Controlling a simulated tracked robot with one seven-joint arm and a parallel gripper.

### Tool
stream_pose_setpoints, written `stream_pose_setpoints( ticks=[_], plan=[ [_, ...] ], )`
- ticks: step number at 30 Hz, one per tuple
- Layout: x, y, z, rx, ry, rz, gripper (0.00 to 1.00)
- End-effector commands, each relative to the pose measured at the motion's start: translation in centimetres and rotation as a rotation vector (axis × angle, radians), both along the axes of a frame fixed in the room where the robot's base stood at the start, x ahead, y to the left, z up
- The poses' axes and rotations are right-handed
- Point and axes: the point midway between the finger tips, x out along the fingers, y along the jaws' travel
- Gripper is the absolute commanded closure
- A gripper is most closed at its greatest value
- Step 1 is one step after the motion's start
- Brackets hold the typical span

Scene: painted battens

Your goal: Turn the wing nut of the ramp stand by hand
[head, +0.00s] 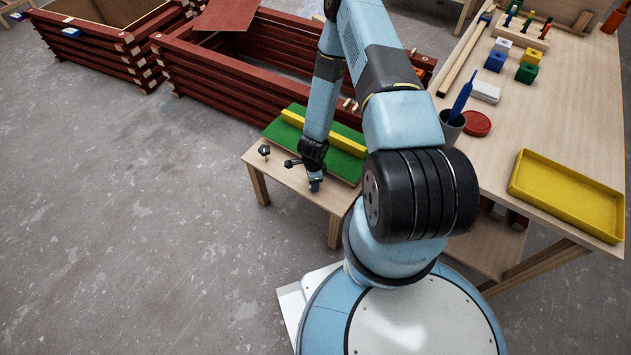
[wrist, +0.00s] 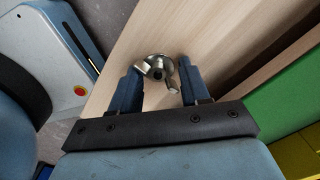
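The ramp stand is a low wooden bench (head: 285,186) with a green ramp surface (head: 345,165) and a yellow strip along it. A silver wing nut (wrist: 157,68) sits on the pale wood in the wrist view. My gripper (head: 315,187) reaches down at the bench's near edge and hides the wing nut in the head view. In the wrist view the two blue fingers of my gripper (wrist: 159,70) stand apart, one on each side of the nut. The left fingertip is very close to the nut; I cannot tell whether it touches.
Two dark knobs, one at the bench's left end (head: 264,151) and one beside my wrist (head: 292,163), stand on the bench. Red batten frames (head: 250,85) lie behind. The worktable on the right holds a yellow tray (head: 570,195) and a cup (head: 451,125). The floor at left is clear.

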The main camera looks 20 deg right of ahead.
Motion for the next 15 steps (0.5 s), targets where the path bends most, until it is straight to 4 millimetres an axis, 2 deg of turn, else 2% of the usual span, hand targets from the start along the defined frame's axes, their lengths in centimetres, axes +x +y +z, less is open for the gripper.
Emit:
stream_pose_setpoints(
  ticks=[10,15],
  plan=[
    [0.0,0.0,0.2,0.0,0.0,0.002,0.54],
    [0.0,0.0,1.8,-0.001,0.0,0.003,0.54]
  ],
)
